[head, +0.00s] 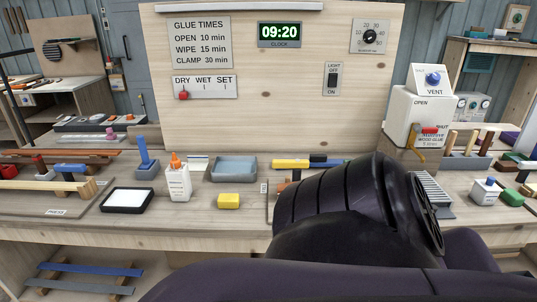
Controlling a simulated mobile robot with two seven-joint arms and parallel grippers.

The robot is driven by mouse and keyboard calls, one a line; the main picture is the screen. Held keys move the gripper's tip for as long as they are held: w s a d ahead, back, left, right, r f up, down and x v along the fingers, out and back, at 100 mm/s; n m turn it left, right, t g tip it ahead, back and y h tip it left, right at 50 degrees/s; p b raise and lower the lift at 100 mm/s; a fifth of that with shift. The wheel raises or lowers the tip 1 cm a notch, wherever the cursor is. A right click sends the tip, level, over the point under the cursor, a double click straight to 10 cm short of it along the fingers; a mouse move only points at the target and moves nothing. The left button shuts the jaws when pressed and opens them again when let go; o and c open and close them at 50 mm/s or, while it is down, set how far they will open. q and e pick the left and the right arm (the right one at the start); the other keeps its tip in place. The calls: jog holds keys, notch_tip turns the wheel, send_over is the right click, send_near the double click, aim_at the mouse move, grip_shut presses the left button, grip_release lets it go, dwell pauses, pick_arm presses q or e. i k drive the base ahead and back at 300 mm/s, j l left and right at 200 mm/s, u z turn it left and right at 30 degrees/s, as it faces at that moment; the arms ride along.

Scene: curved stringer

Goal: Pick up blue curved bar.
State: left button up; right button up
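A long blue bar (95,267) lies low at the bottom left, below the bench top, across wooden supports. Its curve is too slight to make out clearly. A grey bar (78,285) lies in front of it, roughly parallel and apart from it. My dark arm fills the lower middle and right of the head view and hides part of the bench. Neither gripper's fingers show, and nothing is seen touching the blue bar.
The wooden bench (225,222) holds a glue bottle (178,184), a black-framed white pad (128,200), a yellow block (236,201), a grey tray (233,169) and a blue-handled tool (146,157). A dispenser (412,115) stands at right. The bench's front edge lies above the blue bar.

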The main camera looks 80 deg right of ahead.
aim_at(314, 160)
jog(key=z, duration=2.9)
jog(key=i+j+z, duration=0.15)
jog(key=j+z, duration=0.15)
jog(key=z, duration=0.2)
